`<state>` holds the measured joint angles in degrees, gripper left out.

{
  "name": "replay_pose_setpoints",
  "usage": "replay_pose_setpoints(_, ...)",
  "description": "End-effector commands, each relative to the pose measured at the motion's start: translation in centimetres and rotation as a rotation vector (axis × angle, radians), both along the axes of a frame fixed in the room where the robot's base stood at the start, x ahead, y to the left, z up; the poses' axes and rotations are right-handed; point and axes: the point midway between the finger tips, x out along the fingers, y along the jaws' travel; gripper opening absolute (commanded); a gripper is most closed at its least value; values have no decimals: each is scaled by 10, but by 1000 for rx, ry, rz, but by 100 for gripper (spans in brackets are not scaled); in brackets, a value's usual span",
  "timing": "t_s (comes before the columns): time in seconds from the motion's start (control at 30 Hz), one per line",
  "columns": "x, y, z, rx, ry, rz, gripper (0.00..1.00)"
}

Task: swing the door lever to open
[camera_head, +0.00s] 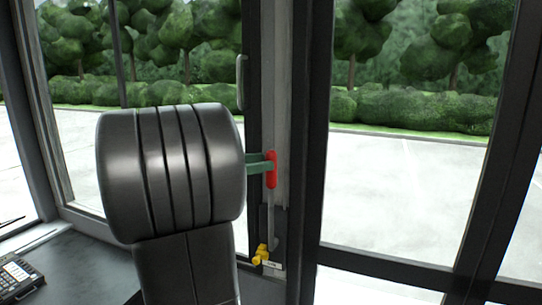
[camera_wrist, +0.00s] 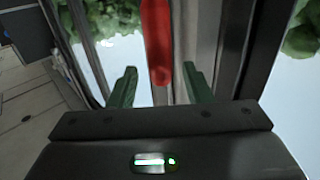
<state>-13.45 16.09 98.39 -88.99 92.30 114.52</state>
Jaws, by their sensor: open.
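The door lever has a red grip (camera_head: 272,169) on a thin grey rod, standing roughly upright beside the door post in the head view. The rod runs down to a mount with yellow parts (camera_head: 262,254). My gripper (camera_head: 261,162) has green fingers that reach the red grip from the left. In the wrist view the fingers (camera_wrist: 161,85) are apart, and the red grip (camera_wrist: 157,40) shows in the gap between them, with clear space on both sides. No finger visibly presses on it. I cannot tell how deep the grip sits between the fingers.
My dark arm hides the middle left of the head view. A dark door frame (camera_head: 311,150) with large glass panes stands right of the lever. A grey dashboard (camera_head: 75,268) with a keypad (camera_head: 18,277) is at the lower left.

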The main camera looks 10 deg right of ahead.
Motion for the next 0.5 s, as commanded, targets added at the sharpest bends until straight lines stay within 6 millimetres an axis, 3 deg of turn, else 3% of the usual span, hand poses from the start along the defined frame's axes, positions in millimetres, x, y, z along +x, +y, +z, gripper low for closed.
replay_pose_setpoints(0.2, 5, -27, 2, 0, 0, -2, 45)
replay_pose_setpoints(0.5, 7, -36, 0, 0, 0, 1, 45)
